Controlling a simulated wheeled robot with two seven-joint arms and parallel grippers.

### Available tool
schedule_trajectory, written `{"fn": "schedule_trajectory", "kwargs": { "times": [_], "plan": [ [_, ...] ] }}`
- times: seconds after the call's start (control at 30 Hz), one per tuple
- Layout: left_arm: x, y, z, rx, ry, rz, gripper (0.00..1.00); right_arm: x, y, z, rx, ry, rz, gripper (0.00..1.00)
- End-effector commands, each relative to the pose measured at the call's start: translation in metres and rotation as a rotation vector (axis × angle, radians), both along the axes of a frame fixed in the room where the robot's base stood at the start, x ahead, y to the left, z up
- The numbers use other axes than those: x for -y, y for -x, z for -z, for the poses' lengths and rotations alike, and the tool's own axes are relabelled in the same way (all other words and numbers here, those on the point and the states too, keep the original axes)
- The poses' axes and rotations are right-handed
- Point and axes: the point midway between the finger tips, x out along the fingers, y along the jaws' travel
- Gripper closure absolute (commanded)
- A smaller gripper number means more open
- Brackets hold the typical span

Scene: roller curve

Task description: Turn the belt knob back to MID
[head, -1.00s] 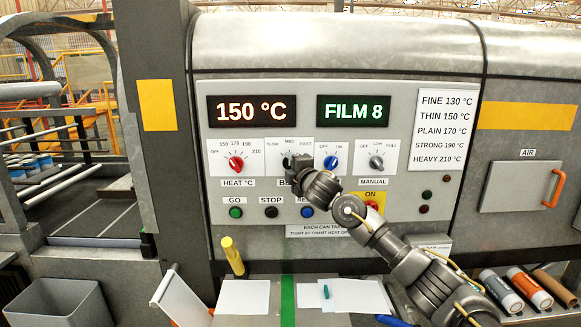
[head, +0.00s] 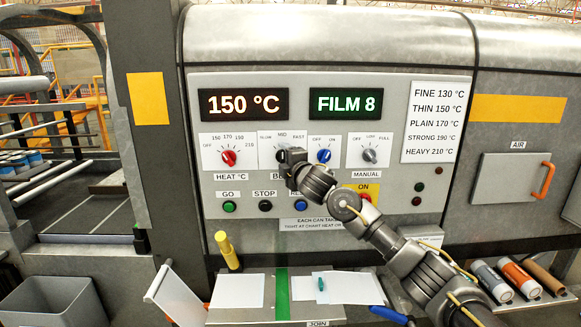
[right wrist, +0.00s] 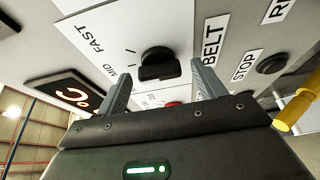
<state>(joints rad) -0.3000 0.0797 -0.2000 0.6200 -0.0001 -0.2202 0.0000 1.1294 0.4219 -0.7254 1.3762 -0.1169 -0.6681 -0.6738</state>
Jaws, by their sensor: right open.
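The belt knob (right wrist: 158,66) is black and round with a raised grip bar, on a white plate marked SLOW, MID and FAST. In the head view the belt knob (head: 279,153) is partly hidden by my right gripper (head: 288,157). In the right wrist view my right gripper (right wrist: 161,72) is open, with one finger on each side of the knob in the picture. Gaps show between fingers and knob; I cannot tell the remaining depth. Which mark the knob points to is not clear. My left gripper is not in view.
The red heat knob (head: 228,157) is left of the belt knob and the blue knob (head: 324,156) is close on its right. The STOP button (head: 265,205) sits below. A yellow-handled tool (head: 227,250) stands below the panel at the left.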

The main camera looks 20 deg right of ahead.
Motion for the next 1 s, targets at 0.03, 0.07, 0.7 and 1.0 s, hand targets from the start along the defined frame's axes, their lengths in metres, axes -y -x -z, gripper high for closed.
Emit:
{"fn": "schedule_trajectory", "kwargs": {
  "times": [0.03,0.07,0.7,1.0],
  "plan": [
    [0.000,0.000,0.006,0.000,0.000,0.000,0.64,0.001,0.006,0.004,0.001,0.001,-0.002,0.31],
    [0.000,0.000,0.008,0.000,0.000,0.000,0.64,0.002,0.010,0.004,0.001,0.002,-0.001,0.31],
    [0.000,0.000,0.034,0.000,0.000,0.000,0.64,0.015,0.099,0.001,0.001,0.001,0.000,0.31],
    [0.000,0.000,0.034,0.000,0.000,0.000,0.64,0.015,0.100,0.001,0.000,0.001,0.001,0.31]
  ]
}}
